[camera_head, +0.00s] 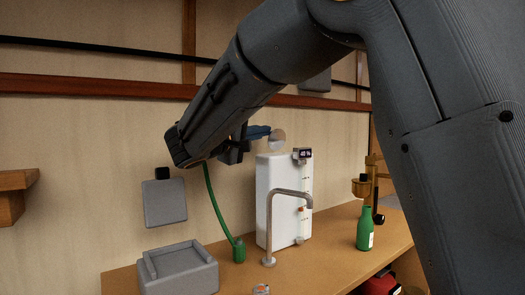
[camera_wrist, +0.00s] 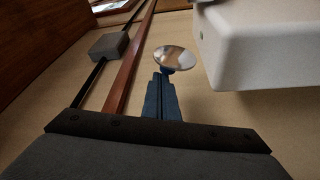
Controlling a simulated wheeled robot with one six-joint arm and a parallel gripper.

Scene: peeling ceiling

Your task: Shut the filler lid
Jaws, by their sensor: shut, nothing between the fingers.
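The white tank (camera_head: 265,205) stands upright on the wooden counter. Its round, shiny filler lid (camera_head: 278,135) stands raised above the tank's top, so it is open. The filler opening under it is hidden. My gripper (camera_head: 266,132) is shut and empty, its blue fingers just left of the lid at about the lid's height. In the wrist view, the fingertips (camera_wrist: 163,74) point at the lid (camera_wrist: 175,57) and lie right next to it. I cannot tell whether they touch. The tank's pale corner (camera_wrist: 265,55) shows to the right there.
A curved metal tap (camera_head: 270,225) stands before the tank. A green hose fitting (camera_head: 239,250) and a grey open box (camera_head: 180,270) are to the left. A green bottle (camera_head: 365,228) stands right on the counter (camera_head: 335,255). A small dark-and-white device (camera_head: 302,155) sits at the tank's upper right.

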